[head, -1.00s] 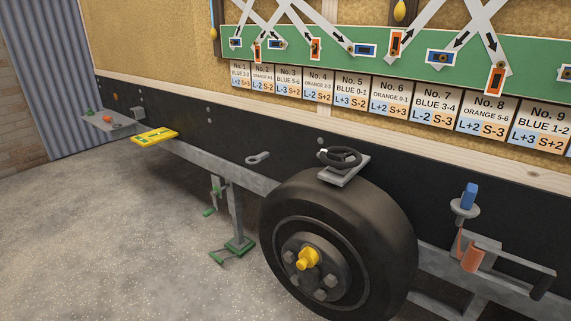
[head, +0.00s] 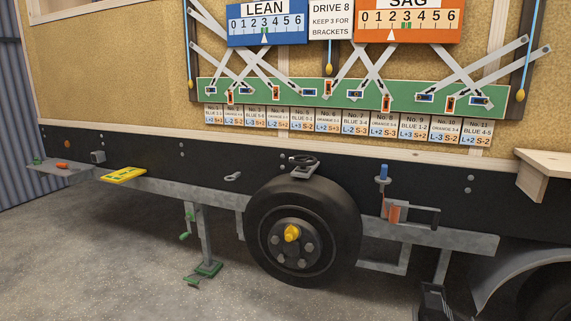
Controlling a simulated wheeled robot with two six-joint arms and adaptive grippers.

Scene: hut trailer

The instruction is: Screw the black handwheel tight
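The black handwheel (head: 303,160) is a small dark ring with spokes. It sits on a grey bracket (head: 301,172) at the trailer's black side rail, just above the tyre. From here I cannot tell how tight it is. No gripper of mine clearly shows in the head view, and nothing touches the handwheel.
The large tyre (head: 345,215) with a yellow hub cap (head: 291,233) stands below. Right of it is a bracket with an orange cylinder (head: 393,213) and blue knob (head: 383,171). A yellow plate (head: 123,175) juts out left. A dark shape (head: 437,303) at bottom right is unclear.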

